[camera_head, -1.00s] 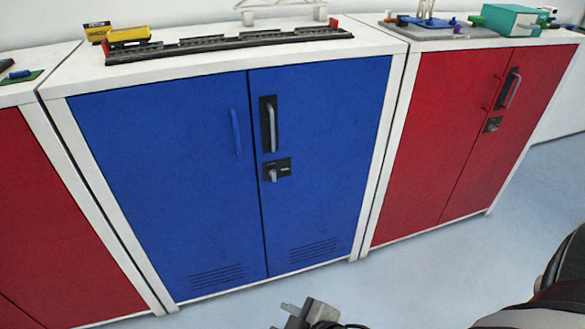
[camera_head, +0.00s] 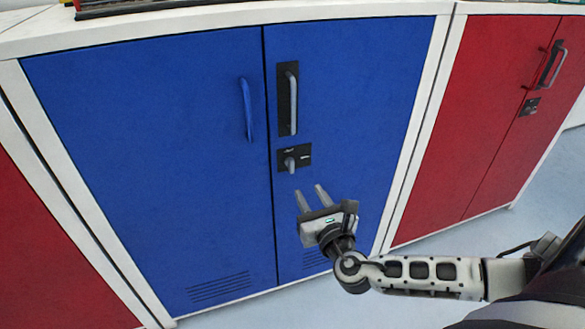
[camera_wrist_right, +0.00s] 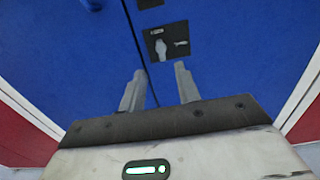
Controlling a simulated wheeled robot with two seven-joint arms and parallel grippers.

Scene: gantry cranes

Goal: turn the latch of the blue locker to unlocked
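The blue locker (camera_head: 150,170) fills the middle of the head view with both doors shut. Its latch (camera_head: 290,164), a grey knob on a black plate, sits on the right door below a grey bar handle (camera_head: 293,100). The latch also shows in the right wrist view (camera_wrist_right: 161,47), with its knob roughly upright. The small lettering on the plate is too small to read. My right gripper (camera_head: 311,192) is open and empty, just below the latch with its fingers pointing up toward it. In the wrist view the fingers (camera_wrist_right: 158,85) are apart, short of the plate. My left gripper is not in view.
A red locker (camera_head: 480,120) stands to the right and another red locker (camera_head: 40,240) to the left. A blue handle (camera_head: 246,108) sticks out from the left blue door. Bare floor (camera_head: 550,200) shows at the right.

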